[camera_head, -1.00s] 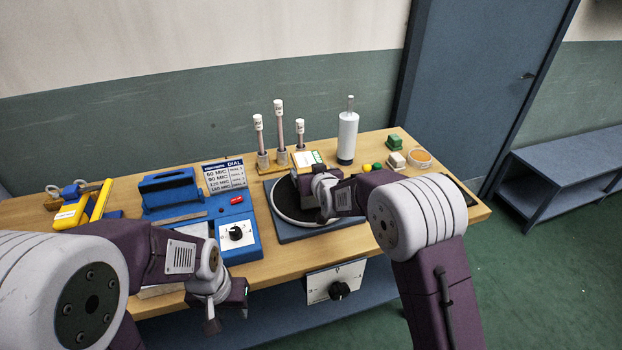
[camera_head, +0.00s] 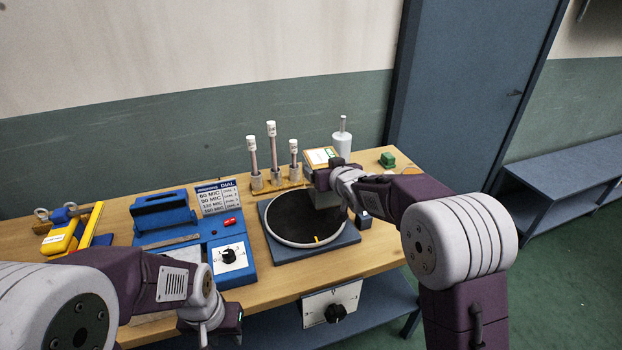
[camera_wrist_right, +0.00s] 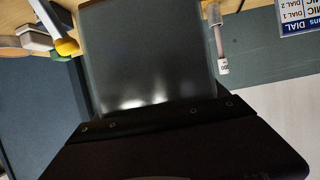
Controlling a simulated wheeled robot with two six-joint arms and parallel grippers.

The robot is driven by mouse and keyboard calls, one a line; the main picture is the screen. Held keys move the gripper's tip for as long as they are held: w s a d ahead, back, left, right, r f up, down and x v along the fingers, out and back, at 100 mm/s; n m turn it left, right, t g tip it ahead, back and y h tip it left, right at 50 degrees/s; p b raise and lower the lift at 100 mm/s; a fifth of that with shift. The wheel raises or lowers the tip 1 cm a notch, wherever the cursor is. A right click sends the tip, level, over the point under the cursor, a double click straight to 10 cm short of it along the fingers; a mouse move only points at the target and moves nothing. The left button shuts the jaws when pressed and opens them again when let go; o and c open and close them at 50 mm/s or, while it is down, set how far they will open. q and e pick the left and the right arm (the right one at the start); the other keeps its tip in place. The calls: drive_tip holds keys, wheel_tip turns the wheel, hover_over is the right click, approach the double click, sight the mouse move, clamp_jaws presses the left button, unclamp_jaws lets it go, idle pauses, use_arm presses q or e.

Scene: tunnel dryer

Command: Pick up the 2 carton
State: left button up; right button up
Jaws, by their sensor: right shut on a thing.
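In the right wrist view a broad grey face (camera_wrist_right: 145,55) fills the middle in front of the gripper. My left gripper (camera_head: 222,322) hangs low at the table's front edge, and its fingers cannot be made out.
Three white-capped posts (camera_head: 272,150) stand left of the carton. A white bottle (camera_head: 342,142) is close behind it, partly hidden. A green block (camera_head: 387,160) lies to the right. The blue dial device (camera_head: 215,240) and yellow tool (camera_head: 62,238) are at left.

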drive_tip(key=d+r+p, duration=0.4)
drive_tip(key=d, duration=0.2)
drive_tip(key=shift+w, duration=0.3)
